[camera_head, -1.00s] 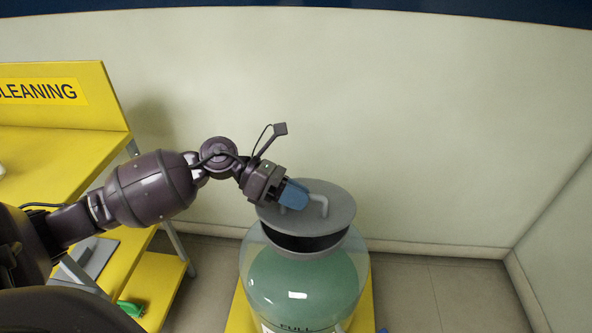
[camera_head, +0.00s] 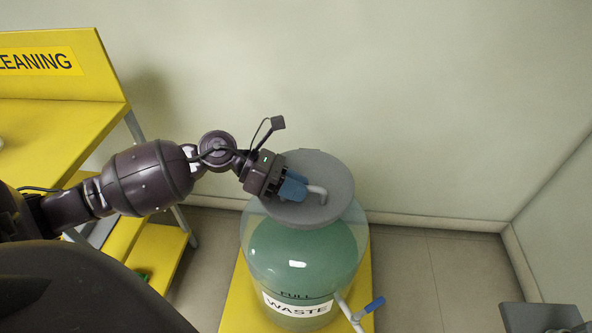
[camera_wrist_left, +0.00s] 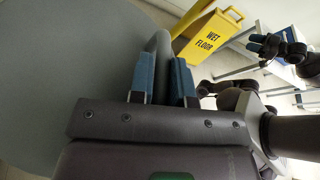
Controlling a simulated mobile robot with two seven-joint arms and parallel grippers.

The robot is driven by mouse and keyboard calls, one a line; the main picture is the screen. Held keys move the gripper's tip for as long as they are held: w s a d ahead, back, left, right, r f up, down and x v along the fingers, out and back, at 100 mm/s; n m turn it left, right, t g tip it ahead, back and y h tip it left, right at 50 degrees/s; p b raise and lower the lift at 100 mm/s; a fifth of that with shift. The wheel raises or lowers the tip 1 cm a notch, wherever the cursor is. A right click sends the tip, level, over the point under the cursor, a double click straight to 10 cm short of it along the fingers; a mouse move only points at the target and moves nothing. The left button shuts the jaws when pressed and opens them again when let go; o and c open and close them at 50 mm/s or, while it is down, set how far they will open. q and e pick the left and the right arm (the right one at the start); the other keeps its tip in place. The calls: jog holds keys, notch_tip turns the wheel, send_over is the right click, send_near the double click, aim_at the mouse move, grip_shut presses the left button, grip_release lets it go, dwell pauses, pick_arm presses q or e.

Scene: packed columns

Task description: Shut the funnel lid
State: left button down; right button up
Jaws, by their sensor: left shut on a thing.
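The funnel lid (camera_head: 325,170) is a round grey disc with a bent grey handle (camera_head: 318,190). It lies over the mouth of a clear and green waste vessel (camera_head: 305,250), and no dark opening shows under it. I cannot tell whether it is fully seated. My left gripper (camera_head: 292,187) has its blue fingers shut on the handle; the left wrist view also shows the fingers (camera_wrist_left: 164,80) beside the grey handle, with the lid (camera_wrist_left: 70,80) behind. A small dark shape with blue parts (camera_wrist_left: 275,45) in the left wrist view could be my right gripper, but is unclear.
A yellow bench (camera_head: 60,140) stands at the left. The vessel rests on a yellow base (camera_head: 235,305), with a blue-handled tap (camera_head: 374,304) at its lower right. A wall is close behind. A yellow wet-floor sign (camera_wrist_left: 208,38) shows in the left wrist view.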

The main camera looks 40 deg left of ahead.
pick_arm(q)
jog(key=c, duration=1.2)
grip_release()
jog(key=shift+s+d+f, duration=0.1)
jog(key=shift+s+f, duration=0.2)
jog(key=shift+f, duration=0.05)
jog(key=shift+o, duration=0.4)
jog(key=shift+w+r, duration=0.1)
jog(key=shift+r, duration=0.05)
pick_arm(e)
jog(key=shift+s, duration=0.1)
pick_arm(q)
jog(key=shift+a+r, duration=0.25)
jog(key=shift+a, duration=0.3)
jog(key=p+v, duration=0.2)
jog(key=v, duration=0.7)
jog(key=shift+s+a, duration=0.25)
jog(key=shift+s, duration=0.05)
pick_arm(e)
jog(key=shift+s+d+m, duration=0.25)
jog(key=shift+s+m, duration=0.05)
jog(key=shift+s, duration=0.15)
jog(key=shift+w+r, duration=0.1)
jog(key=shift+r, duration=0.05)
